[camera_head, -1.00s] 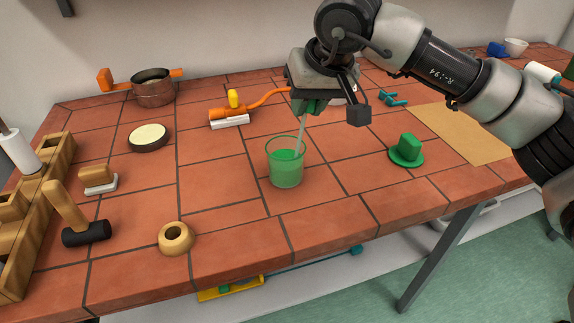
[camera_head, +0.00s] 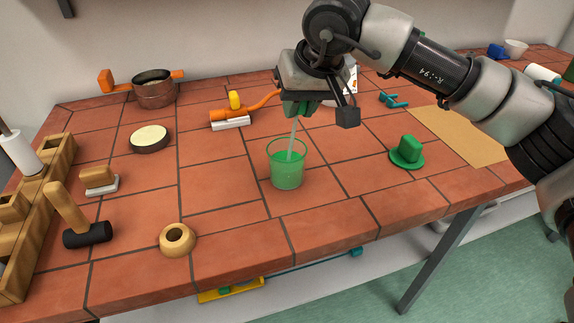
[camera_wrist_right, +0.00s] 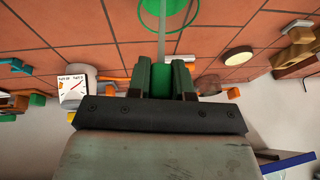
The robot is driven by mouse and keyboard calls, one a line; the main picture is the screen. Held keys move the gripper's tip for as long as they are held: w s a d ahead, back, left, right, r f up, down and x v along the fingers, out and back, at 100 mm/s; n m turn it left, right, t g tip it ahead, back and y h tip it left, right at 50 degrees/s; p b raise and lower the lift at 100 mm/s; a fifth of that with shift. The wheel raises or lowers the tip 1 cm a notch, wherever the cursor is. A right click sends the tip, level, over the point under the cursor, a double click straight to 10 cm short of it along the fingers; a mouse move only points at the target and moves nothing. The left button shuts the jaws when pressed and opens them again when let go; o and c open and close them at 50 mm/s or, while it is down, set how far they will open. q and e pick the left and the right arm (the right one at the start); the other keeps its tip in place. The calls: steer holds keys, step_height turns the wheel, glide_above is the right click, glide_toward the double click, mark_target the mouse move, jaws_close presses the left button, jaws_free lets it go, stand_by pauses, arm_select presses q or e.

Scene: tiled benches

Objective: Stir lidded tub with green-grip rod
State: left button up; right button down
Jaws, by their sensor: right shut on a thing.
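The tub (camera_head: 287,168) is a clear green cup with green liquid, upright on the tiled bench in the middle of the head view. A green lid (camera_head: 406,152) with a block handle lies on the bench to its right. My right gripper (camera_head: 303,106) is above the tub, shut on the green grip of the rod. The pale rod (camera_head: 292,138) slants down into the tub, its lower end in the liquid. In the right wrist view the green grip (camera_wrist_right: 161,80) sits between the fingers, and the tub (camera_wrist_right: 163,8) shows at the top edge. My left gripper is not in view.
A hammer (camera_head: 86,234), a wooden ring (camera_head: 177,239) and a wooden rack (camera_head: 40,215) are on the left. A round pale-topped disc (camera_head: 149,138), a pot (camera_head: 154,92) and an orange tool (camera_head: 250,108) stand behind. A tan mat (camera_head: 455,133) lies right.

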steer(key=shift+r+p, duration=2.85)
steer(key=shift+r, duration=1.45)
steer(key=shift+f, duration=0.1)
step_height(320, 180, up, 5)
steer(key=p, duration=0.4)
